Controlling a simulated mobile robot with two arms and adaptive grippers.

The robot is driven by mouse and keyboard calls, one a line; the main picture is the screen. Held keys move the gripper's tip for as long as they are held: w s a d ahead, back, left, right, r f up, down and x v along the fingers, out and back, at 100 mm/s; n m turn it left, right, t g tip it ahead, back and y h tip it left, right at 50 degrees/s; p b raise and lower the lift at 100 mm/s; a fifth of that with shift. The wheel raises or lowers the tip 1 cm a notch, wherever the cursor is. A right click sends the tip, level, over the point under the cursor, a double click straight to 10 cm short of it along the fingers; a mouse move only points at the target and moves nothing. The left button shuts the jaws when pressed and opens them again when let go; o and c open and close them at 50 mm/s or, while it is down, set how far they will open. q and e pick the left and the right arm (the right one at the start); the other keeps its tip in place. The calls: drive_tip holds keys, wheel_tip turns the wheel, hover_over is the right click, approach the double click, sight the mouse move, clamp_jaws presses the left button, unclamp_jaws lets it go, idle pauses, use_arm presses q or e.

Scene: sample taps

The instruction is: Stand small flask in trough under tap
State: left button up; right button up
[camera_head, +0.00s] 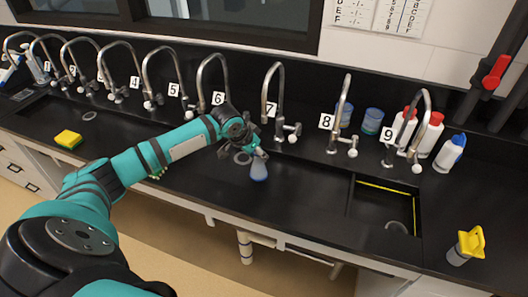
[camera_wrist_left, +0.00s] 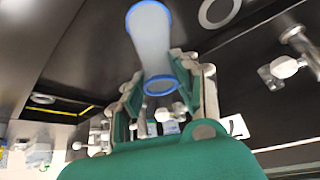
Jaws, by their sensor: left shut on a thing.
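The small flask (camera_head: 258,171), pale blue and translucent, hangs from my left gripper (camera_head: 251,150) in front of taps 6 and 7. My left gripper is shut on it. In the left wrist view, the flask (camera_wrist_left: 150,40) has blue rims and sits between the fingers of my left gripper (camera_wrist_left: 165,85). The flask appears to be over the dark trough (camera_head: 305,185); whether its base touches the floor cannot be told. The tap labelled 6 (camera_head: 225,75) is behind my gripper, and the tap labelled 7 (camera_head: 281,90) is to its right. My right gripper is not in view.
Bottles with red caps (camera_head: 403,128) and a blue-capped bottle (camera_head: 449,154) stand beside tap 9. A yellow sponge (camera_head: 68,139) lies at left. A yellow-edged basin (camera_head: 385,205) is at right.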

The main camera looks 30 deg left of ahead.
use_arm(q)
drive_tip(key=w, duration=0.1)
drive_tip(key=f, duration=0.1)
drive_tip(key=w+f, duration=0.1)
drive_tip(key=shift+w+d+p, duration=0.25)
drive_tip(key=shift+w+p, duration=0.1)
drive_tip(key=shift+f, duration=0.1)
drive_tip(key=shift+s, duration=0.1)
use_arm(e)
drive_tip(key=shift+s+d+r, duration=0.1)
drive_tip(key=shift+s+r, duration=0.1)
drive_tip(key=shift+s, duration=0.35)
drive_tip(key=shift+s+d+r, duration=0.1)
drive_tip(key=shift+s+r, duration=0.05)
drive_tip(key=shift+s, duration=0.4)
use_arm(q)
drive_tip(key=o, duration=1.1)
drive_tip(key=shift+f, duration=0.1)
drive_tip(key=shift+c, duration=0.2)
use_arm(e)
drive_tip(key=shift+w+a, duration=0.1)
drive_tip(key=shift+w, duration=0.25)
